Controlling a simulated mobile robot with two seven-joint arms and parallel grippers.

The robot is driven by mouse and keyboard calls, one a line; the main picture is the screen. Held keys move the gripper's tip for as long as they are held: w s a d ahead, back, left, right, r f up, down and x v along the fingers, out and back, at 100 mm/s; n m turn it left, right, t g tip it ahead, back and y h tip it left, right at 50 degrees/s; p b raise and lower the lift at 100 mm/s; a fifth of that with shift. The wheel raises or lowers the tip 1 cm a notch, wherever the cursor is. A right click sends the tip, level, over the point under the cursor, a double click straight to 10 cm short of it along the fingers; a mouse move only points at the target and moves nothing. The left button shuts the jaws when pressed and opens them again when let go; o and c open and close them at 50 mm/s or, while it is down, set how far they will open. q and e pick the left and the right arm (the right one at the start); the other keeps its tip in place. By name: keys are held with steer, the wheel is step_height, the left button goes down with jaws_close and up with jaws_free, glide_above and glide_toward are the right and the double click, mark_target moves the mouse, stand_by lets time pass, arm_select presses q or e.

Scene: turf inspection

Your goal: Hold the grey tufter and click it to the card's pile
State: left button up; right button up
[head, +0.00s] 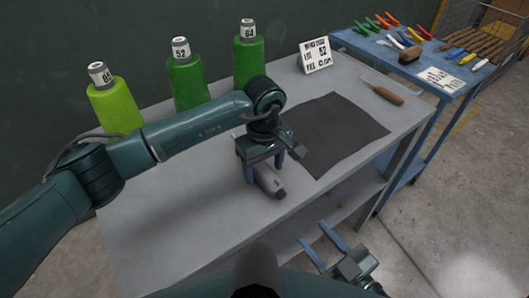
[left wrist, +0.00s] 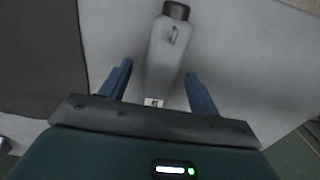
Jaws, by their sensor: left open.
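The grey tufter (head: 270,182) lies on the near edge area of the grey table. In the left wrist view the tufter (left wrist: 163,60) has a dark end cap at the top and a small light patch near the gripper. My left gripper (head: 265,176) is open above it. In that view its blue fingers (left wrist: 158,75) stand on either side of the tufter, with gaps. The white card (head: 315,56) stands at the table's back; its print seems to include 52 and a pile line, too small to read surely. My right gripper (head: 314,233) is open and empty before the table.
Green cones labelled 84 (head: 115,107), 52 (head: 187,83) and 64 (head: 248,55) stand along the back. A dark mat (head: 335,135) lies right of my left gripper, with a wooden-handled tool (head: 383,92) beyond. A blue bench (head: 440,80) with tools stands at right.

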arm_select(q)
steer(key=shift+f, duration=0.55)
